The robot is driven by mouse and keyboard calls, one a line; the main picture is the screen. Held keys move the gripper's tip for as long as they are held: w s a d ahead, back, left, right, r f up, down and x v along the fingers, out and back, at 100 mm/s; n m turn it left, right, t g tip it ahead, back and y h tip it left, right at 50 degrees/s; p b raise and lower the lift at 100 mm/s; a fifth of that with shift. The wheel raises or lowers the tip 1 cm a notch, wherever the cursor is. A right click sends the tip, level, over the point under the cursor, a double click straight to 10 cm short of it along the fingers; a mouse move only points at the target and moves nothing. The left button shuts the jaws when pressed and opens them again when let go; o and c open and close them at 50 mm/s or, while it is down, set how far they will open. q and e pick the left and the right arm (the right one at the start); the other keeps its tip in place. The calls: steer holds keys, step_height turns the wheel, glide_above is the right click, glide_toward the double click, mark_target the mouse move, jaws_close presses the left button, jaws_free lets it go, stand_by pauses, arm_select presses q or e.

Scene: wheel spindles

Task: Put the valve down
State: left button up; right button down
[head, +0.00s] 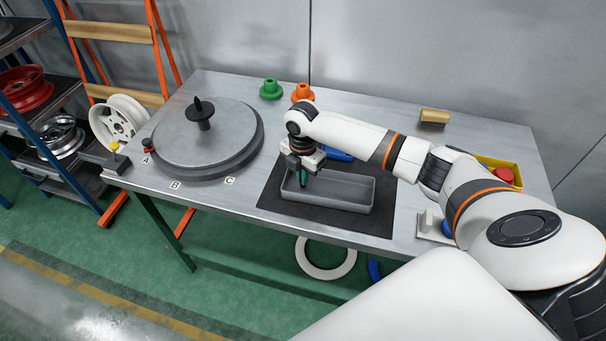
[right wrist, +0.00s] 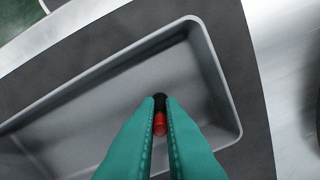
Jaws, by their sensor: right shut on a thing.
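My right gripper (head: 302,178) points down over the left part of the grey tray (head: 346,205). Its teal fingers (right wrist: 160,102) are shut on the valve (right wrist: 160,122), a small piece with a black end and a red body. In the right wrist view the valve sits between the fingertips, above the bare tray floor, with the tray's rim (right wrist: 220,82) around it. I cannot tell whether it touches the floor. In the head view the valve is hidden by the gripper. My left gripper is out of view.
The tray stands on a dark mat (head: 272,196). A large round turntable (head: 180,145) with a black knob is at the left. Green (head: 271,89) and orange (head: 302,92) flanged parts stand behind. A yellow bin (head: 508,166) and a wooden block (head: 434,116) are at the right.

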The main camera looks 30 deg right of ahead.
steer(key=shift+f, duration=0.3)
steer(key=c, duration=1.6)
jaws_free()
steer(key=shift+f, duration=0.15)
steer(key=shift+o, duration=0.2)
step_height(320, 180, up, 12)
steer(key=shift+r+b, duration=0.2)
steer(key=shift+b, duration=0.2)
